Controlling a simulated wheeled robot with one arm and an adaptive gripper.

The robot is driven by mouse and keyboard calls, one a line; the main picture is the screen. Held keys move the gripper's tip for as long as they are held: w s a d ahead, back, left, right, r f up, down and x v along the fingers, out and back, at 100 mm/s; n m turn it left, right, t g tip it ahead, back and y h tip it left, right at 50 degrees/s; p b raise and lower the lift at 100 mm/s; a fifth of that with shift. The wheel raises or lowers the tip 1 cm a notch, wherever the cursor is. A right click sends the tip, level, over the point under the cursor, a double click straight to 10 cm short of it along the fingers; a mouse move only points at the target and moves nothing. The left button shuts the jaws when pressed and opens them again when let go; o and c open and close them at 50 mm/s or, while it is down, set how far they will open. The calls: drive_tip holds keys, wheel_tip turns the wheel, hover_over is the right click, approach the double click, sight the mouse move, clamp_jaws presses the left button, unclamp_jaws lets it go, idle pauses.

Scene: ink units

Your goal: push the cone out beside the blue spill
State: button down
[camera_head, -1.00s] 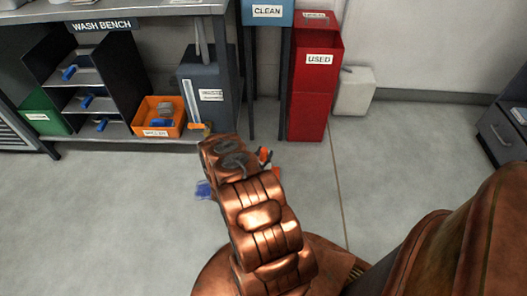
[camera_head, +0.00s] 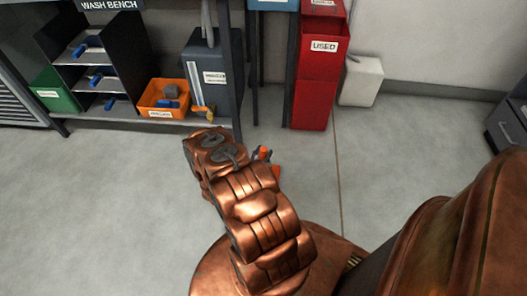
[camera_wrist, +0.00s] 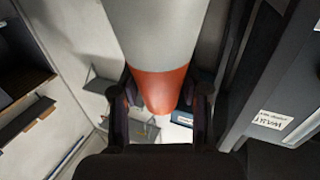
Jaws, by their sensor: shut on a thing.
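My gripper (camera_wrist: 160,100) is shut on the cone (camera_wrist: 165,35), which is pale grey-white with an orange band. In the wrist view the cone runs from the top edge down between my two fingers. In the head view my arm hides the gripper and most of the cone; a small orange piece (camera_head: 263,153) shows just right of my arm and looks like part of the cone. The blue spill is in no view now.
The wash bench (camera_head: 110,5) stands at the back left, with an orange crate (camera_head: 165,105) and a dark waste bin (camera_head: 207,75) on its low shelf. A red USED bin (camera_head: 315,85) and a pale box (camera_head: 362,82) stand at the back. Bare floor (camera_head: 90,200) lies left of my arm.

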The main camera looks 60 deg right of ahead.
drive_tip(key=shift+a, duration=0.1)
drive_tip(key=shift+c, duration=2.4)
unclamp_jaws()
drive_tip(key=shift+w+r, duration=0.1)
drive_tip(key=shift+r, duration=4.9)
